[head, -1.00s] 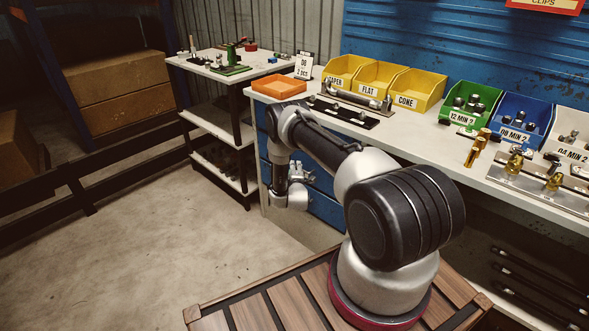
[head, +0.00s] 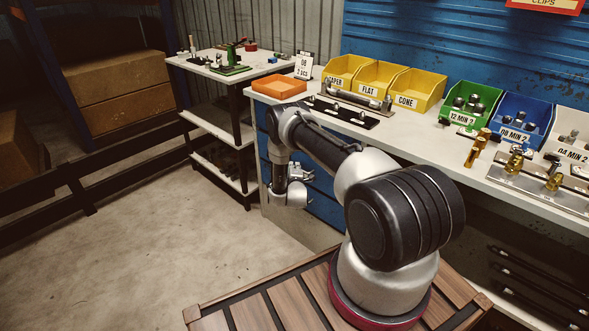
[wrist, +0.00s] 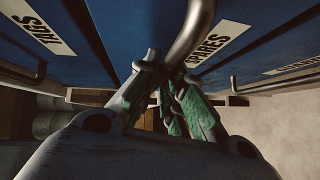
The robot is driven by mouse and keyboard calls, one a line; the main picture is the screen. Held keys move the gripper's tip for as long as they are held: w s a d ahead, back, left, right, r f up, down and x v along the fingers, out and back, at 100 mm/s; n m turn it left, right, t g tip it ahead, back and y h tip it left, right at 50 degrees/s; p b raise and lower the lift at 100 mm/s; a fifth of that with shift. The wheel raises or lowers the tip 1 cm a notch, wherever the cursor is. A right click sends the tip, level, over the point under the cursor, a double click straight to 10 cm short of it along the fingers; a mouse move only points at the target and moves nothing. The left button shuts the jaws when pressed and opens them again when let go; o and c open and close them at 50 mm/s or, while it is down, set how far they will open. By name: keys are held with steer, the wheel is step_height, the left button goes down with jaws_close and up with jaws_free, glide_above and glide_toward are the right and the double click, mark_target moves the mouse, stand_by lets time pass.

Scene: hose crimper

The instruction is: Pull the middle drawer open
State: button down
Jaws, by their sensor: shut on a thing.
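The blue drawer cabinet (head: 325,208) stands under the left end of the bench, partly behind my arm. In the wrist view, the drawer front labelled SPARES (wrist: 150,25) lies between one labelled TAGS (wrist: 25,30) and a third at the right (wrist: 265,50) whose label is too dark to read. A curved metal handle (wrist: 190,38) crosses the SPARES front. My gripper (wrist: 168,75) is shut on this handle, its green-worn fingers at its near end. In the head view, my gripper (head: 302,178) is at the cabinet front. I cannot tell how far the drawer is out.
The white bench top (head: 420,130) above carries an orange tray (head: 278,86), yellow bins (head: 378,80) and metal fittings. A shelf cart (head: 225,75) stands left of the cabinet. Open concrete floor (head: 190,235) lies in front of the cabinet, left of my base.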

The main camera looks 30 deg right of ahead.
steer(key=s+a, duration=0.4)
steer(key=a, duration=0.8)
steer(key=s+a, duration=0.4)
steer(key=a, duration=0.8)
steer(key=shift+s, duration=0.35)
steer(key=c, duration=1.5)
jaws_free()
steer(key=v, duration=1.2)
steer(key=shift+d, duration=0.1)
